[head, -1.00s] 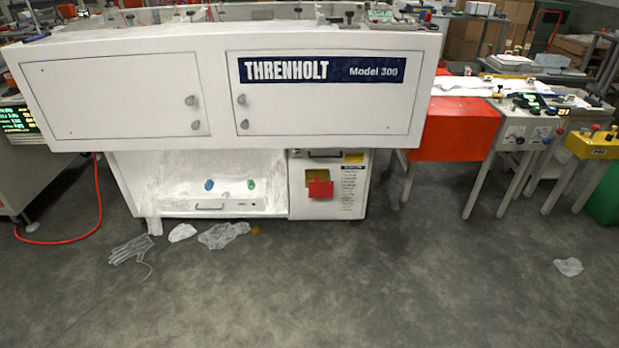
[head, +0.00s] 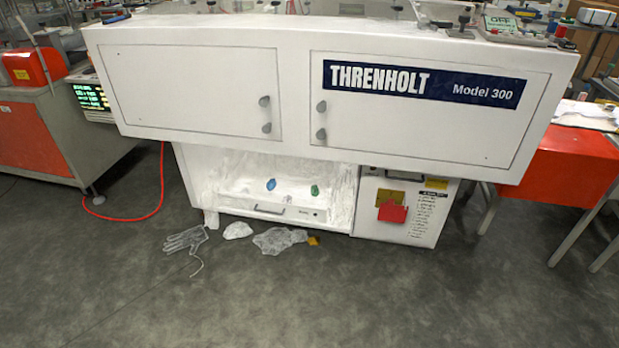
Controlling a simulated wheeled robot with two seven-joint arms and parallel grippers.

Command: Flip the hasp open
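A white Threnholt Model 300 machine (head: 210,160) fills the middle of the head view. Low on its right side is a white panel (head: 368,222) with a dark handle near its top edge. A small yellow-brown plate (head: 389,196) sits on this panel, with a red piece (head: 392,212) overlapping its lower right. I cannot tell at this size which part is the hasp or how it is fastened. Neither of my grippers is in view.
Two closed upper doors with grey knobs (head: 265,128) overhang the lower panel. A red hose (head: 163,190) lies left. An orange-sided table (head: 563,170) stands right.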

